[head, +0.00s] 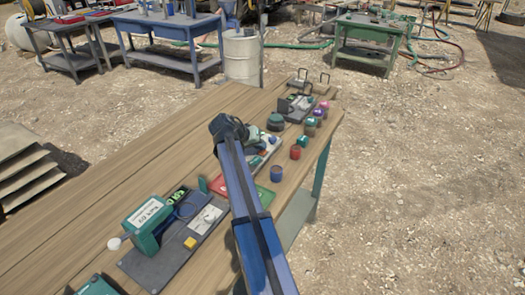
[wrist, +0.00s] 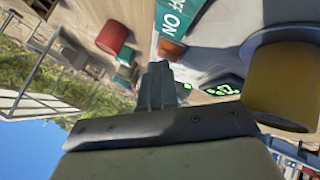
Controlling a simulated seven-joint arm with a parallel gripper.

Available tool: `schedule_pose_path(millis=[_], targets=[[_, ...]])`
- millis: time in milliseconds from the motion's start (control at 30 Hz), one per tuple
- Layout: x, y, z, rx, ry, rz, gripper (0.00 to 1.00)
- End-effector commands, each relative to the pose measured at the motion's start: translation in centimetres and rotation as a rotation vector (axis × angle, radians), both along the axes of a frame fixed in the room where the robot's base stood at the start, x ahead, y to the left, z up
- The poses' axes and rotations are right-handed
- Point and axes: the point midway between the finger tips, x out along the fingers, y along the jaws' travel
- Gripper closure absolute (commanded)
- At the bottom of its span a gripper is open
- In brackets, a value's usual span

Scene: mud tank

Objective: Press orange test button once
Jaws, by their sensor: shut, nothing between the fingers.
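In the head view my arm reaches over the table to the panels beyond the orange-yellow button; the fingertips are hard to make out there.
A green labelled box (head: 150,226) stands on the dark panel beside the button. A teal OFF/ON label (wrist: 178,20) shows in the wrist view. A red cylinder (head: 295,152) and a blue one (head: 277,173) stand near the table's right edge. The wooden table (head: 110,190) is bare at left.

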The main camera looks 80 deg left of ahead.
Motion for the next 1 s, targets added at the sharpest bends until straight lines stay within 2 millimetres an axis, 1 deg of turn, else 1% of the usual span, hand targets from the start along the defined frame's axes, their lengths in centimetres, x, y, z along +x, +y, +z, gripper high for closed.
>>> schedule_pose_path(millis=[300,733,1000], targets=[[0.0,0.0,1.3,0.002,0.001,0.0,1.0],[0.0,0.0,1.7,0.001,0.0,0.001,1.0],[0.0,0.0,3.5,0.001,0.0,0.001,1.0]])
